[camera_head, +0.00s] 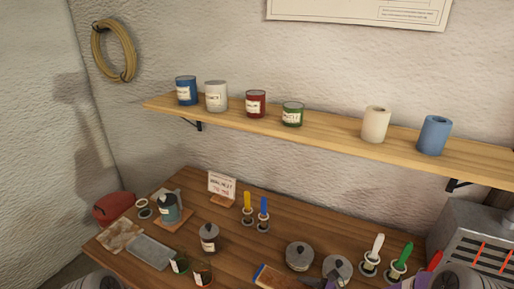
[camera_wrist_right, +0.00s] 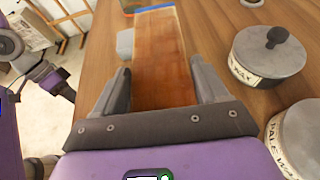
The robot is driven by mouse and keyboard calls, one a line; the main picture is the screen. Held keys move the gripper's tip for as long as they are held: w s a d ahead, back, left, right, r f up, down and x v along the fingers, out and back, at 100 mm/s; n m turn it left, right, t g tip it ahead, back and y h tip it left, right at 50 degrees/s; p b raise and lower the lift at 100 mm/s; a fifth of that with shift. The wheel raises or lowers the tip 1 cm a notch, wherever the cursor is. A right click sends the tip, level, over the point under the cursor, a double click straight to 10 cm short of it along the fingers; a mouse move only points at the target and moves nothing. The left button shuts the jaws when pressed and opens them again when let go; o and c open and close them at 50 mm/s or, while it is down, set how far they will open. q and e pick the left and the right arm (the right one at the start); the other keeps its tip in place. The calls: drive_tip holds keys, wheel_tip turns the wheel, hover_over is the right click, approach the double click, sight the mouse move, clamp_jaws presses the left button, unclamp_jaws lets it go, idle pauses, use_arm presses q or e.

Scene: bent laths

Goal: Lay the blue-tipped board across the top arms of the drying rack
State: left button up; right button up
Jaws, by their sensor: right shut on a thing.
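The blue-tipped board (camera_wrist_right: 160,50) is a flat reddish-brown board with a blue band across its far end. It lies between the two fingers of my right gripper (camera_wrist_right: 163,78), which is shut on it. In the head view the board (camera_head: 280,279) shows at the bottom edge, low over the table, its blue tip at the left. My right gripper (camera_head: 333,281) is partly cut off there. I cannot tell if the board touches the table. My left gripper does not show clearly. I cannot make out the drying rack for certain.
Two lidded grey pots (camera_head: 299,256) (camera_head: 337,267) stand close to the board and my right gripper. Brushes in holders (camera_head: 371,255), tins (camera_head: 209,238) and a sign (camera_head: 221,187) crowd the wooden table (camera_head: 150,207). A grey heater (camera_head: 475,238) is at right. A wall shelf (camera_head: 335,132) holds several cans.

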drive_tip(key=w+d+r, duration=0.2)
drive_tip(key=w+d, duration=0.1)
drive_tip(key=d, duration=0.3)
drive_tip(key=shift+n+g+y, duration=0.3)
drive_tip(key=shift+n+y, duration=0.1)
wheel_tip(320, 180, down, 9)
drive_tip(key=shift+w+d+f+b, duration=0.1)
drive_tip(key=shift+d+b, duration=0.05)
drive_tip(key=shift+b, duration=1.05)
